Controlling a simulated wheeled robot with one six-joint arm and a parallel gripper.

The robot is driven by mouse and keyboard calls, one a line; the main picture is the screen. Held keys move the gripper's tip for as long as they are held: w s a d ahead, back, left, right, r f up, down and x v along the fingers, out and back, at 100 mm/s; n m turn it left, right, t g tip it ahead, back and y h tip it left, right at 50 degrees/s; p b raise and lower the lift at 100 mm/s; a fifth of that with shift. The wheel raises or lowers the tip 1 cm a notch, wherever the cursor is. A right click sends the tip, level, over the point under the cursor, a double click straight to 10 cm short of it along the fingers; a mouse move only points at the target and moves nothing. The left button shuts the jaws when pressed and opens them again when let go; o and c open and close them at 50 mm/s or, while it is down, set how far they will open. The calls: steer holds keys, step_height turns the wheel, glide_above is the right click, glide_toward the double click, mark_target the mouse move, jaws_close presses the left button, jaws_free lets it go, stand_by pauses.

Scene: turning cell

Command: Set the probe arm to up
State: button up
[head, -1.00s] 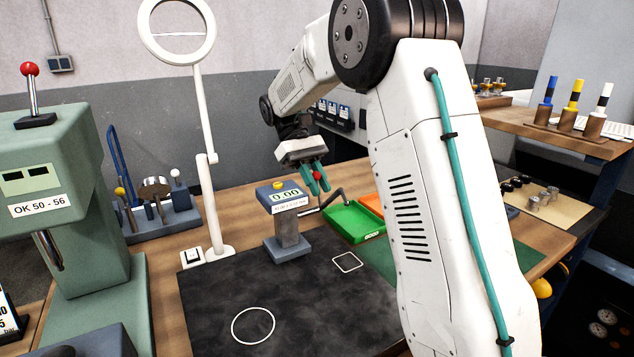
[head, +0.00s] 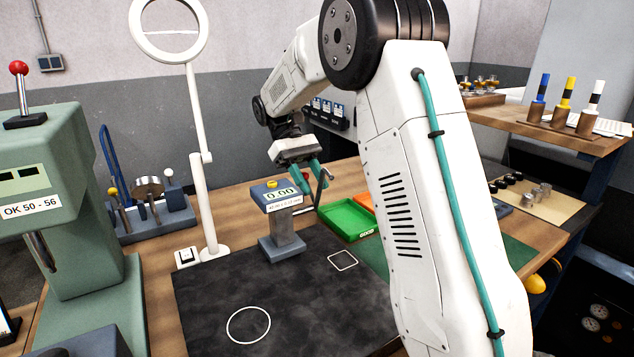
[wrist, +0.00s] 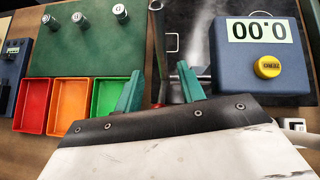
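The gauge (head: 281,195), a blue-grey head on a metal post, reads 0.00 and stands on the black mat. In the wrist view its head (wrist: 262,60) is at the upper right, with a yellow button. The probe arm (head: 320,188), a thin bent metal rod, comes out of its right side and now points steeply upward. My gripper (head: 309,174) is just right of the gauge head, beside the rod. The red knob is mostly hidden; contact cannot be told.
A green tray (head: 346,219) lies right of the gauge, with orange and red trays (wrist: 34,105) beside it. A ring lamp (head: 203,160) stands behind left and a green press (head: 75,215) at far left. The front of the black mat (head: 290,310) is clear.

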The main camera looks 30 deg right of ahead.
mark_target(313, 198)
steer(key=r, duration=0.1)
steer(key=s+r, duration=0.1)
steer(key=r, duration=0.1)
steer(key=shift+r, duration=0.3)
steer(key=s+a+r, duration=0.1)
steer(key=s+a, duration=0.1)
steer(key=s, duration=1.2)
steer(key=shift+s+a+r, duration=0.15)
steer(key=shift+s+a, duration=0.2)
steer(key=shift+s, duration=0.05)
